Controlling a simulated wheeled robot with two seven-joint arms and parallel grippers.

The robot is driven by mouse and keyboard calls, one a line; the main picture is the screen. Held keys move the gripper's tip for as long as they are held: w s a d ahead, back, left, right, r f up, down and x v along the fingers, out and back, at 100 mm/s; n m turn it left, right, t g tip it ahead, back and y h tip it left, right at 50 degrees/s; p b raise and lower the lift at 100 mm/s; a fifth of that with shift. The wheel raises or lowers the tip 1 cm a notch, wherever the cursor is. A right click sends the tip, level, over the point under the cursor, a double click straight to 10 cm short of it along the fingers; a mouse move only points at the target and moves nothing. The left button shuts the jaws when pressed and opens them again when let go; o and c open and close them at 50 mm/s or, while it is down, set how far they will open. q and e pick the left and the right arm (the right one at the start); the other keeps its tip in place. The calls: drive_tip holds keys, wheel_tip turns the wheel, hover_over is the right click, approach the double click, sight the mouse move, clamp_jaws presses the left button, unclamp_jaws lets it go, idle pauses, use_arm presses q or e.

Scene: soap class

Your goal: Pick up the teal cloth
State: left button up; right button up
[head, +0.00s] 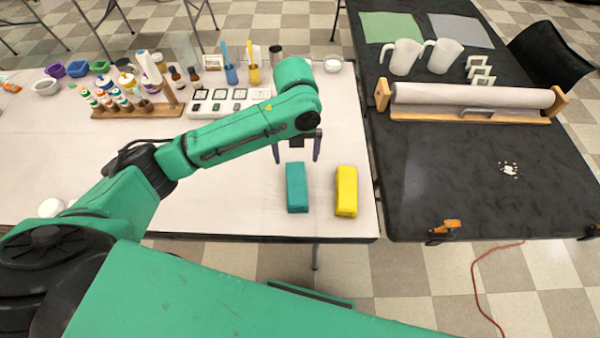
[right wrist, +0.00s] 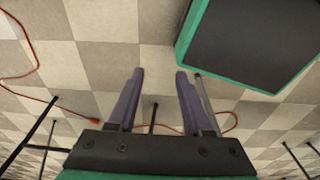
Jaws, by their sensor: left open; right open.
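The teal cloth (head: 297,188) is a folded block lying on the white table near its front right corner. A yellow folded cloth (head: 346,191) lies just to its right, apart from it. My left gripper (head: 296,157) is above the far end of the teal cloth, pointing down, with its two dark fingers spread and nothing between them. I cannot tell its exact height over the cloth. My right gripper (right wrist: 159,72) shows in the right wrist view, open and empty over the tiled floor. It does not show in the head view.
The white table (head: 230,210) holds a paint bottle rack (head: 140,111), a white tray of cards (head: 228,103) and several cups at the back. A black table (head: 440,190) to the right bears a paper roll (head: 470,96) and an orange clamp (head: 446,226).

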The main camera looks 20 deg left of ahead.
use_arm(q)
hover_over(296, 183)
wheel_tip(296, 183, down, 6)
drive_tip(key=shift+w+a+r, duration=0.1)
wheel_tip(296, 183, down, 6)
drive_tip(key=shift+r+p, duration=0.2)
drive_tip(key=shift+p, duration=0.5)
drive_tip(key=shift+f, duration=0.4)
use_arm(e)
drive_tip(key=s, duration=0.1)
drive_tip(key=s+r, duration=0.1)
drive_tip(key=shift+s+d+r, duration=0.1)
drive_tip(key=shift+s+r, duration=0.15)
drive_tip(key=shift+s, duration=0.05)
use_arm(q)
drive_tip(key=c, duration=1.3)
use_arm(e)
drive_tip(key=shift+s, duration=0.15)
